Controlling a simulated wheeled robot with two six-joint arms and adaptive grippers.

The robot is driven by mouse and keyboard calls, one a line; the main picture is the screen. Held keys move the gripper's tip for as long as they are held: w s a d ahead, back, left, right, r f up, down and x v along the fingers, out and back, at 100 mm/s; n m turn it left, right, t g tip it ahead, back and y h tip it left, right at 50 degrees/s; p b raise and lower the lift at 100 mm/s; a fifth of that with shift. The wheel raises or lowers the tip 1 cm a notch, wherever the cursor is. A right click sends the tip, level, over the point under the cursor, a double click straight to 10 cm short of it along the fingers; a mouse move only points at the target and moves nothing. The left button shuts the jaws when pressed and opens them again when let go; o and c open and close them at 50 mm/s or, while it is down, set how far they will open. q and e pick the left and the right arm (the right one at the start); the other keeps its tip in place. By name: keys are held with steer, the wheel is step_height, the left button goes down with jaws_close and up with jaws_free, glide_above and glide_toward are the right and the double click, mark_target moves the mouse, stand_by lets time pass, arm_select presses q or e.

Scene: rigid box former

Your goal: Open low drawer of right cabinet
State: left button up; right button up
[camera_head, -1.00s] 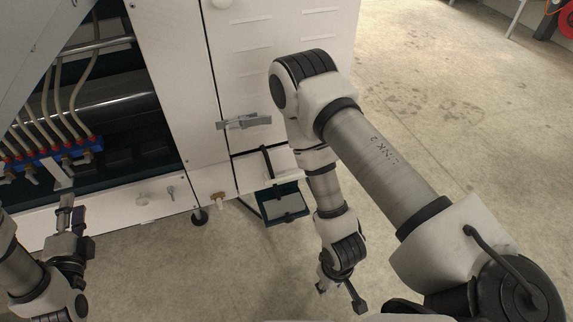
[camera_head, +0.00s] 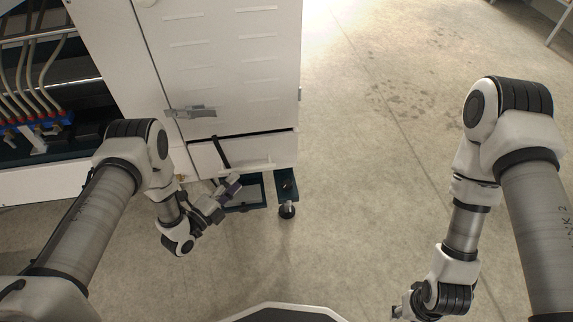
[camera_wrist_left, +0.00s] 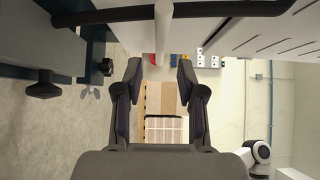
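The right cabinet (camera_head: 230,70) is white, with slotted upper panels and a grey latch handle (camera_head: 190,112). Its low drawer (camera_head: 250,152) is a white front at the bottom that looks shut, with a dark strip near its left end. My left gripper (camera_head: 224,197) is just below and in front of the drawer's lower left part. In the left wrist view this gripper (camera_wrist_left: 159,78) has its fingers spread, with nothing between them. A pale bar (camera_wrist_left: 163,30) and a dark rod (camera_wrist_left: 105,15) show beyond the fingertips. My right gripper (camera_head: 398,313) is at the bottom edge, mostly cut off.
A dark base frame with a levelling foot (camera_head: 287,210) is under the cabinet. An open machine bay with hoses and a blue manifold (camera_head: 35,122) is at left. The floor (camera_head: 360,180) between the arms and right of the cabinet is clear.

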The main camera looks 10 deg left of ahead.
mark_target(247, 169)
arm_select(q)
steer(key=b+x, duration=0.2)
steer(key=x, duration=0.4)
steer(key=shift+w+f+b, duration=0.15)
steer(key=shift+b, duration=0.2)
steer(key=shift+w+d, duration=0.2)
steer(key=shift+w, duration=0.2)
jaws_close()
